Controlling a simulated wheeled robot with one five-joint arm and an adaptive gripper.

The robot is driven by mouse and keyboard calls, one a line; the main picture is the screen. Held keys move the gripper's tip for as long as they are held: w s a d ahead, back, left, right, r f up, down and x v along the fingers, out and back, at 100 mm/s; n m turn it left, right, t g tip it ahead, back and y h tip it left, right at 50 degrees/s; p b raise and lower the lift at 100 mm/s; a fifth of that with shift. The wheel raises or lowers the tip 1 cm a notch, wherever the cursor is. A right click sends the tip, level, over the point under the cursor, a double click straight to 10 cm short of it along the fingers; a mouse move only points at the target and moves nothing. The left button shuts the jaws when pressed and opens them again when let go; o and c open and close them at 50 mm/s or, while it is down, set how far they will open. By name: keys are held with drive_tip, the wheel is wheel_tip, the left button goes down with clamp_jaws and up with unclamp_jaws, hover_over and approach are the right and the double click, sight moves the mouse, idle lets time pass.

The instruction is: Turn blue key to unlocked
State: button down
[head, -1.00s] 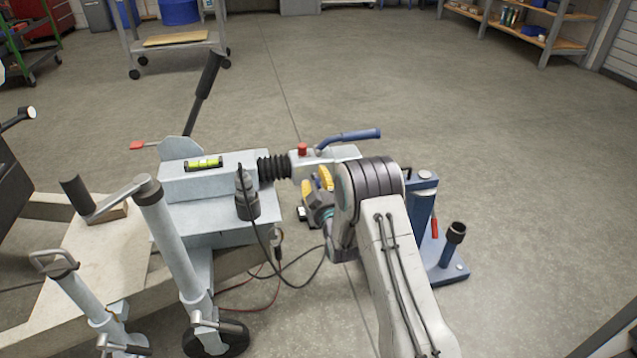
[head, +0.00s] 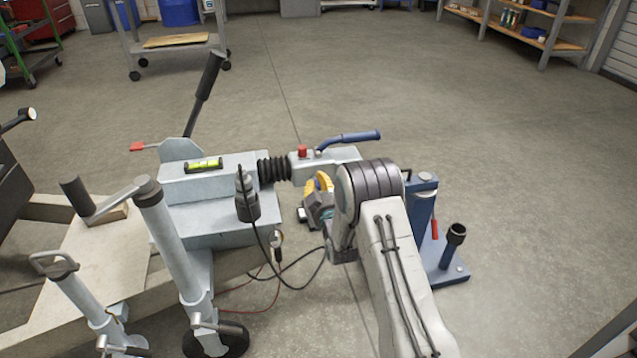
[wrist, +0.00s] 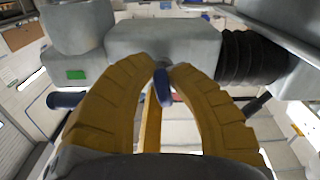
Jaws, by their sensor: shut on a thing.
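The blue key (wrist: 162,88) shows in the wrist view between the tips of my yellow gripper fingers (wrist: 163,72), below a grey housing (wrist: 165,42). My gripper is shut on the key. In the head view my gripper (head: 321,187) is beside and below the coupling head (head: 325,162), partly behind my own arm. The key is hidden there. The frames do not clearly show the key's angle or any lock marking. A green label (wrist: 75,75) sits on the grey body at the left in the wrist view.
A black bellows (head: 274,168) joins the coupling head to the grey trailer body (head: 215,177). A blue handle (head: 348,138) rises above the coupling. A blue stand (head: 420,210) is close to the right of my arm. Cables hang below. Open floor lies beyond.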

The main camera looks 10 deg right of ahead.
drive_tip(key=shift+m, duration=1.5)
drive_tip(key=shift+d, duration=0.1)
drive_tip(key=c, duration=1.2)
unclamp_jaws()
drive_tip(key=shift+s, duration=0.1)
drive_tip(key=s, duration=1.1)
drive_tip(key=shift+s, duration=0.4)
